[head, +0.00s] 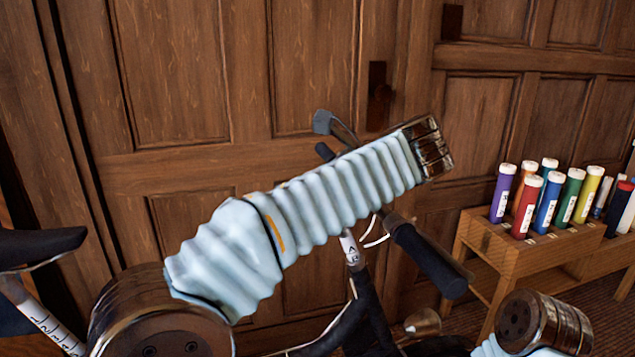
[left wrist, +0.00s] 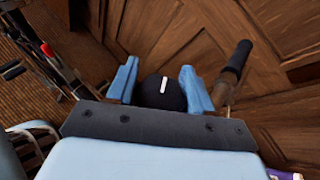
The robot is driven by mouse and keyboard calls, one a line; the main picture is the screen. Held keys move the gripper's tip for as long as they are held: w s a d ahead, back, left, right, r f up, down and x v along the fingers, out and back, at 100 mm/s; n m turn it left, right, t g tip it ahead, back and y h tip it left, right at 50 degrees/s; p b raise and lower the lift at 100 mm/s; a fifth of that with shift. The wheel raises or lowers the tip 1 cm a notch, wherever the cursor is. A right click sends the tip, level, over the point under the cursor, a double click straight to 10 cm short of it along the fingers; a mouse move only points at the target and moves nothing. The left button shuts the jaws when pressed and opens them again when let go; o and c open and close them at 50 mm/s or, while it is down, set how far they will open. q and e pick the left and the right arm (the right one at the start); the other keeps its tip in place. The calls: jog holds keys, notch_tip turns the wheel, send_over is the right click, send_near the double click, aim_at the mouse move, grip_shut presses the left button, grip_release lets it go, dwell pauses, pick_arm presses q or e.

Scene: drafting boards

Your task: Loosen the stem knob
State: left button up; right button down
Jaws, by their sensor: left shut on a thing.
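The stem knob (left wrist: 162,97) is a round black knob with a short white mark, slightly tilted in the left wrist view. My left gripper (left wrist: 157,76) has its two light blue fingers on either side of it, shut on it. In the head view my left arm covers the knob and gripper. The bicycle's stem (head: 350,250) shows just below the arm, with a black handlebar grip (head: 432,262) to its right. The grip also shows in the left wrist view (left wrist: 237,60). Part of my right arm is at the lower right; its gripper is not visible.
A wooden rack (head: 490,238) with several coloured tubes stands at the right. A panelled wooden wall (head: 170,75) is close behind the bicycle. The black saddle (head: 40,245) is at the left. A bell-like metal part (head: 422,322) sits low near the bars.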

pick_arm(q)
jog(key=shift+a, duration=0.1)
jog(key=o, duration=1)
jog(key=shift+c, duration=0.2)
jog(key=v, duration=1.3)
jog(key=shift+s+d+r, duration=0.2)
jog(key=shift+s, duration=0.05)
